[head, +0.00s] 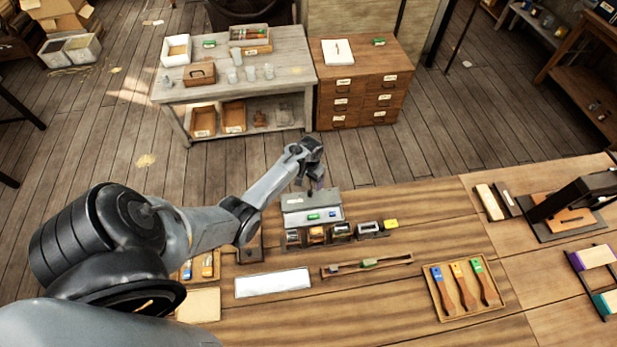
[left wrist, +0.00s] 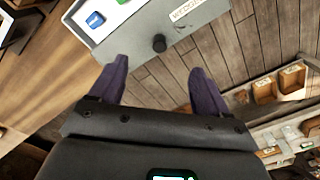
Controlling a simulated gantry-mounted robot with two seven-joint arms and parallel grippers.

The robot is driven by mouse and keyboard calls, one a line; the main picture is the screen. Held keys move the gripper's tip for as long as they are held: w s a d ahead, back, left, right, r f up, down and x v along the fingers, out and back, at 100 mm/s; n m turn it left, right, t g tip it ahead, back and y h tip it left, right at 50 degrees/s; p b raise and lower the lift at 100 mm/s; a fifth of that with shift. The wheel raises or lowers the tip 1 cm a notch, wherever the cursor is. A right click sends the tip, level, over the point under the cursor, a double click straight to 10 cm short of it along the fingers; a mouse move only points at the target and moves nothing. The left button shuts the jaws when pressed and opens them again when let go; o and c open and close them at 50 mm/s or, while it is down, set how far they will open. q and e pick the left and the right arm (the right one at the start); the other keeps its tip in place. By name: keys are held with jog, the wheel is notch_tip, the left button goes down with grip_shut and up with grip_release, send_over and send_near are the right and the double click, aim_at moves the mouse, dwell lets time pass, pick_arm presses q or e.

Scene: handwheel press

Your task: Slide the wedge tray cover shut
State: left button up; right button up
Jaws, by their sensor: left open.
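The wedge tray (head: 328,219) is a pale box near the far edge of the workbench, partly open. A blue wedge (head: 313,216) and a green wedge (head: 332,213) show in its uncovered front part. Its grey cover (head: 297,199) lies over the back part; in the left wrist view the cover (left wrist: 187,18) bears a label and a dark round knob (left wrist: 159,43). My left gripper (head: 318,183) is above the cover's back right. In the left wrist view its purple fingers (left wrist: 158,66) are apart, with the knob just beyond the gap between their tips. Nothing is between them.
Several small dark holders (head: 340,231) stand in a row right in front of the tray. A white sheet (head: 273,283), a slim wooden rack (head: 367,265) and a brush tray (head: 464,288) lie nearer. A dark press (head: 572,195) stands at right. Floor lies beyond the bench edge.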

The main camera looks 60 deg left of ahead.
aim_at(310, 191)
pick_arm(q)
notch_tip(310, 191, down, 10)
jog(key=b, duration=0.8)
jog(key=shift+r+b, duration=0.1)
jog(key=shift+b, duration=0.2)
jog(key=shift+s, duration=0.1)
jog(key=shift+c, duration=0.4)
jog(key=shift+c, duration=1.3)
jog(key=c, duration=1)
